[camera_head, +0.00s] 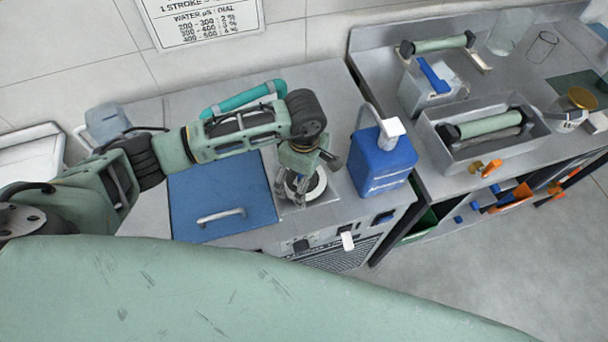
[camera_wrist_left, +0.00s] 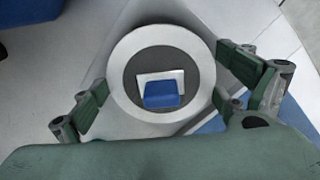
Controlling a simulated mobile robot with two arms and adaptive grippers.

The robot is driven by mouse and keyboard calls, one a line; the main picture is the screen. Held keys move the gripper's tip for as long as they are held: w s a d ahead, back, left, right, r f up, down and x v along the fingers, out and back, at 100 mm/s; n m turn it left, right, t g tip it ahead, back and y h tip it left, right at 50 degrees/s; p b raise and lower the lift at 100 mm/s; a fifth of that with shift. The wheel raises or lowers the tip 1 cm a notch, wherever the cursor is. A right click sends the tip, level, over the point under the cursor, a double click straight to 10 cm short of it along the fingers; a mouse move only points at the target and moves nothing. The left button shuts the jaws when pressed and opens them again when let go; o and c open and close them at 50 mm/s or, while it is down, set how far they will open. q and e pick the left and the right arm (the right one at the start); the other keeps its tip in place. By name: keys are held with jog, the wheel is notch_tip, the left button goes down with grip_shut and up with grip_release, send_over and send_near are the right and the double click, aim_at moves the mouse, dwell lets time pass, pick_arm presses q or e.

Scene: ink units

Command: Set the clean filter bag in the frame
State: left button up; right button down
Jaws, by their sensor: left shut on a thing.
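The filter bag shows in the left wrist view as a round white rim (camera_wrist_left: 124,92) around a dark grey centre, where a small blue and white shape shows. In the head view its white rim (camera_head: 314,190) is low over the grey counter-top unit, right of the blue lid. My left gripper (camera_head: 304,180) points down over it, with its fingers on opposite sides of the rim, shut on it; they also show in the left wrist view (camera_wrist_left: 161,88). I cannot tell the frame apart from the unit under the rim, or whether the bag touches it. My right gripper is out of view.
A blue jug (camera_head: 383,163) with a white cap stands close right of the gripper. The blue lid (camera_head: 216,190) with a grey handle lies left. On the right-hand bench are a metal tray (camera_head: 466,165) with a green roller and another roller unit (camera_head: 428,82).

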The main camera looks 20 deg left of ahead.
pick_arm(q)
jog(key=shift+f, duration=0.3)
jog(key=o, duration=1.4)
jog(key=shift+r, duration=0.1)
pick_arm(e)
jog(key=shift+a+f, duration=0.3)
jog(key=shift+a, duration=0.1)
pick_arm(q)
jog(key=shift+r, duration=0.45)
notch_tip(320, 180, up, 11)
jog(key=b, duration=0.3)
jog(key=shift+f, duration=0.15)
jog(key=shift+r+b, duration=0.3)
jog(key=shift+r, duration=0.2)
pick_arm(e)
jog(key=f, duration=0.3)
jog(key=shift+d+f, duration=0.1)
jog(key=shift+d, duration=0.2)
